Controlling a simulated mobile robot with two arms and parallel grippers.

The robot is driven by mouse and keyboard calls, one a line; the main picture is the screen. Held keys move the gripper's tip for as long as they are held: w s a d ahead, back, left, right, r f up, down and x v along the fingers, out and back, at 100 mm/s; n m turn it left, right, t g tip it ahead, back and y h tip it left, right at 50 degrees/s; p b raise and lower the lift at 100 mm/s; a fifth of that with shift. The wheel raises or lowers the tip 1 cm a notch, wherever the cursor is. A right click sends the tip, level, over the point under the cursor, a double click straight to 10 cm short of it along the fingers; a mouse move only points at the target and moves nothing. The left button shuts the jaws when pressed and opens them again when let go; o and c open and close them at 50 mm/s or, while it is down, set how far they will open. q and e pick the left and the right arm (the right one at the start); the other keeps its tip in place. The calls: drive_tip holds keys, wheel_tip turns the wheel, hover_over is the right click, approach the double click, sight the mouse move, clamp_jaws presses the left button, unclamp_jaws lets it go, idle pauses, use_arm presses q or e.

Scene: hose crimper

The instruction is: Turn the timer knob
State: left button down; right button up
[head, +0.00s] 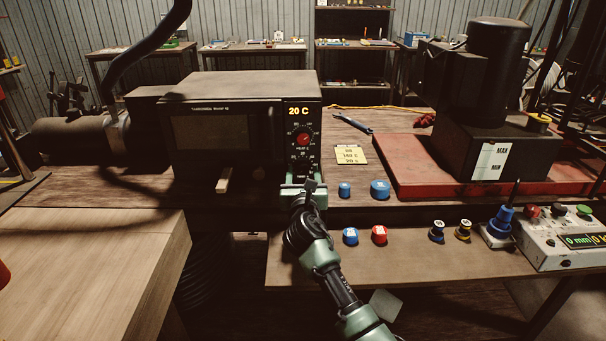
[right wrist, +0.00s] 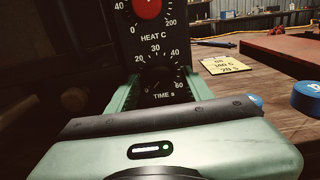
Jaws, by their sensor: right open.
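The black control panel (head: 302,125) of the oven-like machine shows a display reading 20 C. Its red heat knob (head: 304,139) is in the middle; part of it also shows at the top of the right wrist view (right wrist: 148,8). Below it is the timer dial (head: 303,164), marked TIME s; in the right wrist view its dark knob (right wrist: 158,78) is hard to make out against the panel. My right gripper (head: 304,186) is open in front of the panel's lower end. In the right wrist view its green fingers stand either side of the dial. Whether they touch the knob I cannot tell.
A yellow note (head: 351,155) lies right of the panel. Blue caps (head: 380,189) stand on the bench near my right gripper, with more caps on the lower shelf. A red tray (head: 410,170) bears a dark machine. A wooden table (head: 90,250) fills the left front.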

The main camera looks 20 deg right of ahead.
drive_tip(key=shift+w+r, duration=0.1)
drive_tip(key=shift+w, duration=0.05)
clamp_jaws()
use_arm(q)
drive_tip(key=shift+w, duration=0.6)
use_arm(e)
drive_tip(key=shift+m, duration=0.3)
drive_tip(key=m, duration=0.2)
drive_tip(key=shift+d+m, duration=0.1)
drive_tip(key=shift+m, duration=0.3)
drive_tip(key=m+b, duration=0.1)
drive_tip(key=m, duration=0.3)
drive_tip(key=shift+m, duration=0.3)
drive_tip(key=m, duration=0.1)
drive_tip(key=m+b, duration=0.1)
drive_tip(key=m, duration=0.2)
drive_tip(key=shift+f+m, duration=0.25)
drive_tip(key=shift+m, duration=0.05)
use_arm(q)
wheel_tip(320, 180, down, 4)
drive_tip(key=shift+b, duration=1.05)
use_arm(e)
drive_tip(key=m, duration=0.5)
drive_tip(key=shift+d, duration=0.1)
